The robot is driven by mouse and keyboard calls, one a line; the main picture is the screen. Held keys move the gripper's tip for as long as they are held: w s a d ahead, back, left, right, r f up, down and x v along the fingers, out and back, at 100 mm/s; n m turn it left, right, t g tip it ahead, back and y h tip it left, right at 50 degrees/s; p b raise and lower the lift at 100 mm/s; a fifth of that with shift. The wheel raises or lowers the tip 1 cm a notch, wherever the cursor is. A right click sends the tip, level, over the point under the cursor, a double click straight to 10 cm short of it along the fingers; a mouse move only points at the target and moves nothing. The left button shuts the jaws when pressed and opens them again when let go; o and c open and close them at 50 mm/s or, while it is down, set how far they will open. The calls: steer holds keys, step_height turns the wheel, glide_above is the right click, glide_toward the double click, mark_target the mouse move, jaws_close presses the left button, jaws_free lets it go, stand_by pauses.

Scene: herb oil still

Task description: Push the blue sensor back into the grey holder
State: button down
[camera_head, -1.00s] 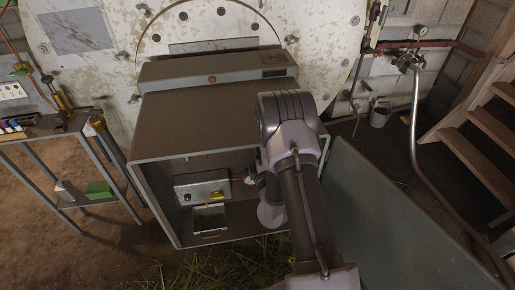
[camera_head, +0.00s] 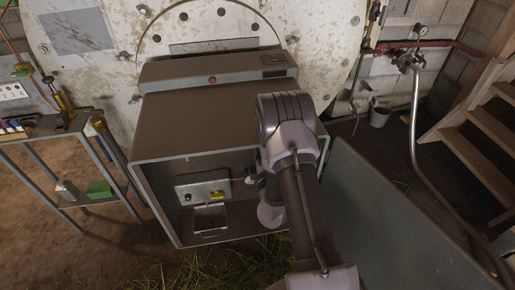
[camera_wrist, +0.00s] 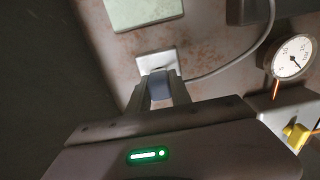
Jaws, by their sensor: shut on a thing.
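In the wrist view the blue sensor (camera_wrist: 160,88) sits between the two fingers of my gripper (camera_wrist: 160,84). The fingers are shut on its sides. The pale grey holder (camera_wrist: 158,59) is fixed to the stained panel just beyond the sensor. The sensor's far end is at the holder's lower edge; I cannot tell how deep it sits. In the head view my arm reaches into the open cabinet (camera_head: 171,130) and hides the sensor and holder.
A pale cable (camera_wrist: 225,68) runs right and upward from near the holder. A round dial gauge (camera_wrist: 292,58) and a yellow part (camera_wrist: 298,134) are at the right. A green-white plate (camera_wrist: 143,10) is above. A grey door panel (camera_head: 385,225) stands open right of my arm.

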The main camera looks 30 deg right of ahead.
steer(key=shift+w+d+p, duration=0.1)
steer(key=shift+w+p, duration=0.35)
steer(key=shift+w, duration=0.05)
stand_by(0.4)
steer(key=c, duration=1.1)
jaws_free()
